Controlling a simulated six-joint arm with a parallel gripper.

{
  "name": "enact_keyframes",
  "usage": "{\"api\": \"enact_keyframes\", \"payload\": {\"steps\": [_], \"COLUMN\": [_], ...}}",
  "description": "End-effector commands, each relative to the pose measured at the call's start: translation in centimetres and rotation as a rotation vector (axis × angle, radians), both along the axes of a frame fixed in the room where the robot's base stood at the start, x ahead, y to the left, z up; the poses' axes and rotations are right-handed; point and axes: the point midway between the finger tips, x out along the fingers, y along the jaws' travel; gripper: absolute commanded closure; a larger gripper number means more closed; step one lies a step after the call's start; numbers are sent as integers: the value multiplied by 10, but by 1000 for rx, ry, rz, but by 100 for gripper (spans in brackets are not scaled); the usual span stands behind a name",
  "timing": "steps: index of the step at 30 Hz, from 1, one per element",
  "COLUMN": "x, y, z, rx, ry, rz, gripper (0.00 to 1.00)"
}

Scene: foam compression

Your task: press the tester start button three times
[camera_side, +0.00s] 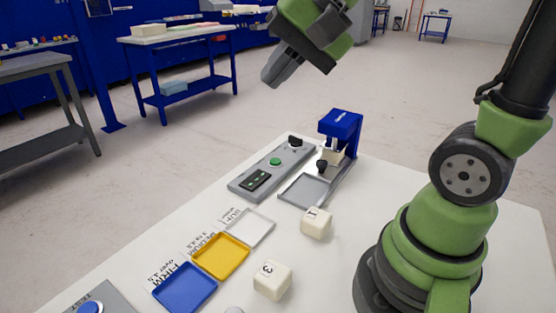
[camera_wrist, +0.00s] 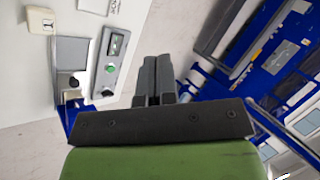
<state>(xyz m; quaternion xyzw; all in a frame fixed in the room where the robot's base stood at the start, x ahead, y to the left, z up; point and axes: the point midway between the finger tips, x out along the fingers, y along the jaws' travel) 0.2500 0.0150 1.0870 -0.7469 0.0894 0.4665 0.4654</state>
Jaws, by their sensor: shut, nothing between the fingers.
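The tester has a grey control panel (camera_side: 262,168) with a green button (camera_side: 275,161), a dark display (camera_side: 255,180) and a black knob (camera_side: 295,141). Beside it stands the blue press (camera_side: 341,125) with a pale block under its head and a grey plate (camera_side: 306,190) in front. My gripper (camera_side: 270,80) is shut and empty, raised in the air above and behind the panel, well apart from it. In the wrist view the green button (camera_wrist: 109,69) shows left of the gripper fingers (camera_wrist: 157,62). Nothing touches the button.
Foam cubes marked 1 (camera_side: 316,222) and 3 (camera_side: 272,281) lie on the white table (camera_side: 340,270).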

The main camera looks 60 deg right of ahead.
Motion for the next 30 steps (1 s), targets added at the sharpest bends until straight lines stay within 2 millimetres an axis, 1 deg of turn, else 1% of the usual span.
{"api": "enact_keyframes", "payload": {"steps": [1, 5, 6, 8, 11, 15, 18, 22, 25, 27, 30], "x": [16, 53, 64, 79, 101, 124, 133, 138, 138, 138, 138], "y": [-8, -32, -40, -54, -81, -122, -148, -175, -188, -193, -196], "z": [-6, -22, -28, -38, -60, -97, -123, -152, -166, -172, -175], "rx": [52, 182, 221, 280, 371, 492, 565, 633, 665, 677, 685], "ry": [22, 55, 63, 74, 91, 110, 119, 125, 127, 127, 127], "rz": [-60, -215, -264, -341, -476, -670, -796, -924, -987, -1013, -1027], "gripper": [100, 100, 100, 100, 100, 100, 100, 100, 100, 100, 100]}}
